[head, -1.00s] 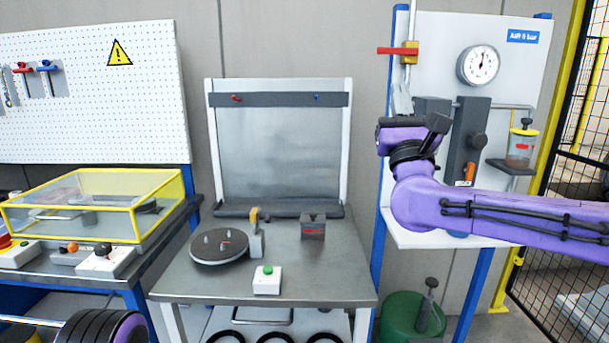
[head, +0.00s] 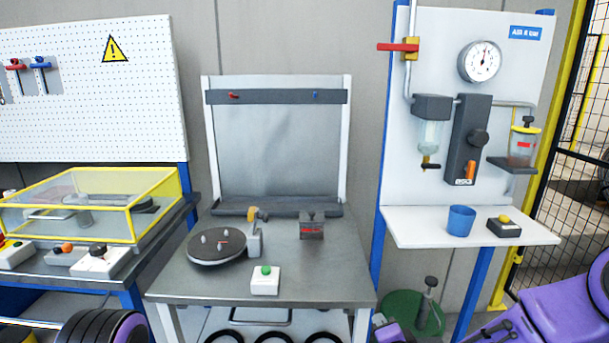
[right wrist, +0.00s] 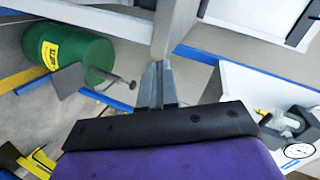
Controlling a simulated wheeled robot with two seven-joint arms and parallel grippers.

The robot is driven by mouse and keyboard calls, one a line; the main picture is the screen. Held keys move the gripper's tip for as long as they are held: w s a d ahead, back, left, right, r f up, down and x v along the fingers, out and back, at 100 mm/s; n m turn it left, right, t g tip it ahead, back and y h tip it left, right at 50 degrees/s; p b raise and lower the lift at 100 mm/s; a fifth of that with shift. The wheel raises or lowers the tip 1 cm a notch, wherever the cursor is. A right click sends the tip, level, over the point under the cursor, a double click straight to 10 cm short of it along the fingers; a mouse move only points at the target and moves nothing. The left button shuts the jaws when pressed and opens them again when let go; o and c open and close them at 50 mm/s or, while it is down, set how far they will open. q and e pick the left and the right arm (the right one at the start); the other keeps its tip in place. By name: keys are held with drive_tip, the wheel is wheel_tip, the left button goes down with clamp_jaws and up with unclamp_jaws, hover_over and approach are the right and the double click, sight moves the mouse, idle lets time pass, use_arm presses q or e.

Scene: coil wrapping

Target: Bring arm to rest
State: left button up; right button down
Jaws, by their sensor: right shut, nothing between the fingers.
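My right arm (head: 565,305), purple with dark cables, is low in the bottom right corner of the head view. A small purple part of it shows at the bottom edge, right of the middle table. In the right wrist view my right gripper (right wrist: 157,82) has its two grey fingers together with nothing between them. It points toward a table leg and floor area, and I see no contact. My left gripper is not in view; a black ribbed part with a purple rim (head: 110,327) shows at the bottom left of the head view.
The middle table (head: 195,287) holds a round dark plate (head: 218,247), a small dark block (head: 312,227) and a green-button box (head: 265,281). The right shelf (head: 420,225) holds a blue cup (head: 461,220). A green drum (right wrist: 67,50) and a yellow-framed fence (head: 575,140) stand nearby.

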drive_tip(key=s+d+f+n+g+h, duration=0.1)
drive_tip(key=s+d+f+n+g, duration=0.15)
drive_tip(key=s+f, duration=0.6)
drive_tip(key=s+d+f+n+g+h, duration=0.15)
drive_tip(key=s+d+f+g, duration=0.25)
drive_tip(key=s+f, duration=0.45)
drive_tip(key=s+d+f+n+g, duration=0.1)
drive_tip(key=s+d+f+g, duration=0.1)
drive_tip(key=s, duration=0.7)
drive_tip(key=s+d+f+n+g+h, duration=0.1)
drive_tip(key=s+d+f, duration=0.3)
drive_tip(key=s, duration=0.5)
drive_tip(key=shift+s+d+f+n+g, duration=0.2)
drive_tip(key=shift+f+n+g, duration=0.2)
drive_tip(key=shift+f+g, duration=0.4)
